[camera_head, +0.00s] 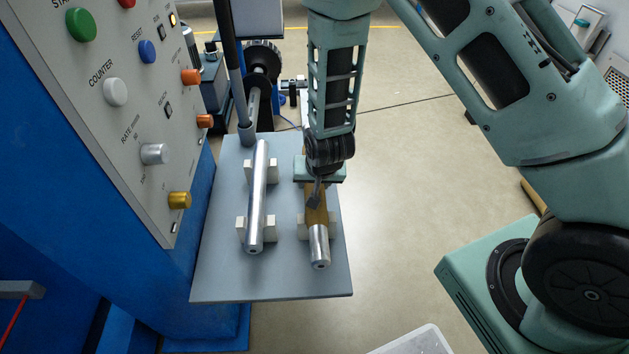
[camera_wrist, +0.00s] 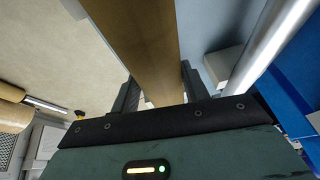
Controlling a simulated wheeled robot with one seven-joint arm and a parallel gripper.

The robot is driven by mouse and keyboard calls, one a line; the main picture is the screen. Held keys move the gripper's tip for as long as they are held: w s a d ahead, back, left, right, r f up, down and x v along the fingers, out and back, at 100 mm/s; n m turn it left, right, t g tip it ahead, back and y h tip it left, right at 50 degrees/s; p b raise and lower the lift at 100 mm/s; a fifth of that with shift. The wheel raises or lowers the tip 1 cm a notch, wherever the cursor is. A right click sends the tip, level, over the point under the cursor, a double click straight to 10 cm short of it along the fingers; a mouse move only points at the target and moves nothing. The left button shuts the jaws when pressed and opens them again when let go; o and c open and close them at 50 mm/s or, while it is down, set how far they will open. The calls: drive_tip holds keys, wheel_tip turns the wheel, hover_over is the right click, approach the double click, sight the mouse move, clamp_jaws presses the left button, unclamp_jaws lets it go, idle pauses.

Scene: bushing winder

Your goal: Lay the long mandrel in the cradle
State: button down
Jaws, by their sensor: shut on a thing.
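My gripper (camera_head: 319,184) is over the right side of a grey shelf and shut on a rod with a brown middle and a bare silver front end (camera_head: 319,248). In the wrist view the brown part (camera_wrist: 138,40) runs between my two fingers (camera_wrist: 160,90). The rod is at the right pair of white cradle blocks (camera_head: 333,224); I cannot tell whether it rests on them or hangs just above. A bare silver rod (camera_head: 257,198) lies in the left pair of blocks (camera_head: 241,228). Its side also shows in the wrist view (camera_wrist: 275,40). My gripper hides the right rod's far end.
The grey shelf (camera_head: 275,285) juts out beside a blue machine with a slanted control panel (camera_head: 115,120). A dark post (camera_head: 238,90) and a shaft with a black disc (camera_head: 262,62) stand behind the shelf. Open floor (camera_head: 400,220) lies to the right.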

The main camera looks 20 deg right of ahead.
drive_tip(key=shift+f, duration=0.25)
drive_tip(key=c, duration=0.7)
unclamp_jaws()
drive_tip(key=shift+o, duration=0.2)
drive_tip(key=p+v, duration=0.4)
drive_tip(key=v, duration=1.3)
drive_tip(key=shift+s+a+r, duration=0.1)
drive_tip(key=shift+s+r, duration=0.05)
drive_tip(key=shift+r, duration=0.1)
drive_tip(key=s+a+r+n+g+y+p, duration=0.1)
drive_tip(key=s+a+r+n+p, duration=0.25)
drive_tip(key=r, duration=0.35)
drive_tip(key=s+a+r+n+g+y+p, duration=0.2)
drive_tip(key=s+a+r+p, duration=0.25)
drive_tip(key=r, duration=0.25)
drive_tip(key=s+d+r+n+g+h+p, duration=0.1)
drive_tip(key=s+d+r+n+h+p, duration=0.1)
drive_tip(key=s+r+n, duration=0.4)
drive_tip(key=s+r+p, duration=0.1)
drive_tip(key=s+r, duration=0.3)
drive_tip(key=s, duration=0.1)
drive_tip(key=shift+d+r+g+p, duration=0.2)
drive_tip(key=shift+r+g+p, duration=0.1)
drive_tip(key=shift+p, duration=0.1)
